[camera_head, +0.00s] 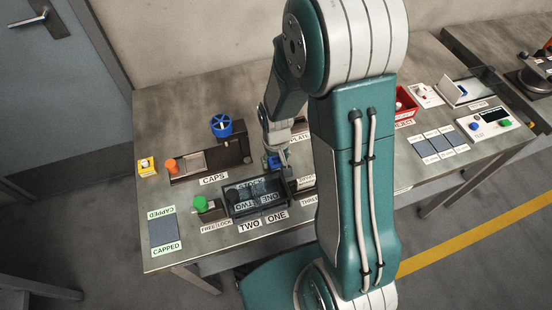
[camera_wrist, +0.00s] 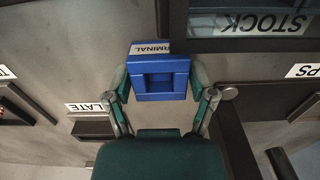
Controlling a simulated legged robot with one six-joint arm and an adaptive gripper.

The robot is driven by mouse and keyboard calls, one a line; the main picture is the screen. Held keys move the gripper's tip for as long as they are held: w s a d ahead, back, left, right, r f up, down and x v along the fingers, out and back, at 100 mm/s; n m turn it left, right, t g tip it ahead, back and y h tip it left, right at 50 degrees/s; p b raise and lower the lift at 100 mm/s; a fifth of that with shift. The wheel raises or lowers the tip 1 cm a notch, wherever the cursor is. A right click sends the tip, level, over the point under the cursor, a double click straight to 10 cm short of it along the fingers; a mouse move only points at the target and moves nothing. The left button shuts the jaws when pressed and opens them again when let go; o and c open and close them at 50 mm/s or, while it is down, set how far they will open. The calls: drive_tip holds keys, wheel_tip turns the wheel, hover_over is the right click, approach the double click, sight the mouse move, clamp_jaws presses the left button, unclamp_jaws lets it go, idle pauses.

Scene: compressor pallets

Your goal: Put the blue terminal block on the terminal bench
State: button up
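The blue terminal block (camera_wrist: 160,78) is a squarish block with a recess in its face, in the middle of the wrist view. My gripper (camera_wrist: 160,84) has one finger on each side of it, and both pads appear to touch its sides. A white label ending in "RMINAL" (camera_wrist: 148,47) shows at the block's upper edge, partly cut off. In the head view the blue block (camera_head: 273,162) is small below my gripper (camera_head: 274,156), just behind the dark stock tray (camera_head: 232,211). Whether the block touches the surface below is unclear. My arm hides the middle of the table.
The tray marked "STOCK" (camera_wrist: 258,42) is close to the block. A caps rack (camera_head: 186,178) with a blue wheel-like part (camera_head: 221,126) and an orange knob (camera_head: 171,165) stands to the left. A green knob (camera_head: 200,202) is near the front. A red bin (camera_head: 405,103) stands right of my arm.

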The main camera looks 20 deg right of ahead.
sight(276, 163)
drive_tip(key=shift+o, duration=0.2)
wheel_tip(276, 163, up, 13)
drive_tip(key=s+r+t, duration=0.5)
drive_tip(key=s+r, duration=0.9)
drive_tip(key=r, duration=0.1)
drive_tip(key=shift+s+t, duration=0.15)
drive_tip(key=shift+t, duration=0.15)
idle(1.1)
